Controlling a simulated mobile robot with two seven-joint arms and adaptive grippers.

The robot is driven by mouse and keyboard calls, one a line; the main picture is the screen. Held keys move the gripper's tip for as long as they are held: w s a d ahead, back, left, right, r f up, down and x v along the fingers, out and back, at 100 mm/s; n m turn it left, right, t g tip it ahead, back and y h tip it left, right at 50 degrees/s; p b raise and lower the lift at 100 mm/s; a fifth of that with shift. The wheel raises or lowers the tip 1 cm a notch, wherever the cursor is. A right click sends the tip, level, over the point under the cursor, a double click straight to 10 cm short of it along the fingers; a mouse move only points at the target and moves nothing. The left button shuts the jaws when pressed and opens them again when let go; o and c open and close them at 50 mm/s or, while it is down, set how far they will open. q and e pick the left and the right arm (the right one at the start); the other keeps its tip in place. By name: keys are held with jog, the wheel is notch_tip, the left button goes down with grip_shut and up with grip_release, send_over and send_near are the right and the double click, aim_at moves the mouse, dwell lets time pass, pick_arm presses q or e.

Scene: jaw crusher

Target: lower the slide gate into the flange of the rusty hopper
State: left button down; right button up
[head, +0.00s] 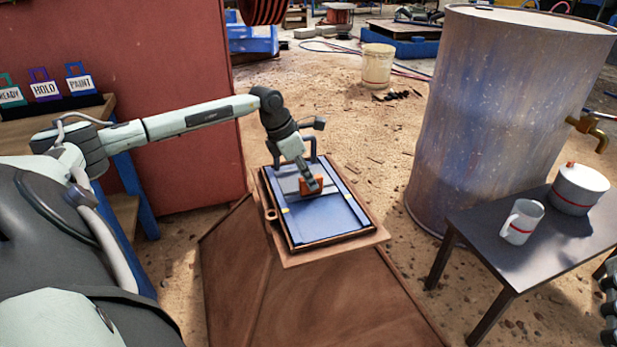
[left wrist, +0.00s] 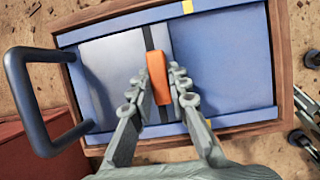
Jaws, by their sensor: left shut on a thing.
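The slide gate (head: 327,216) is a blue frame with a grey plate, a dark U-shaped handle at its far end and an orange grip block. My left gripper (head: 312,187) is shut on the orange block (left wrist: 158,78), with one finger on each side. The gate lies within the outline of the brown flange (head: 335,248) of the rusty hopper (head: 310,300). The wrist view also shows the gate (left wrist: 225,60) inside the flange's rim (left wrist: 284,60). I cannot tell whether the gate is seated or just above. My right gripper (head: 608,295) shows only partly at the right edge.
A rusty drum (head: 500,120) stands right of the hopper. A dark table (head: 540,250) with a mug (head: 521,222) and a white lidded pot (head: 578,188) is at the right. A red panel (head: 120,70) and a bench with labelled tags stand at the left.

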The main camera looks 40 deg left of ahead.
pick_arm(q)
jog(key=shift+w+r, duration=0.1)
jog(key=shift+r, duration=0.1)
jog(key=c, duration=1.5)
grip_release()
jog(key=shift+o, duration=0.7)
jog(key=shift+s+f, duration=0.25)
jog(key=shift+f, duration=0.05)
jog(key=v, duration=1.2)
jog(key=shift+w+r, duration=0.2)
jog(key=shift+r, duration=0.05)
jog(key=shift+s, duration=0.1)
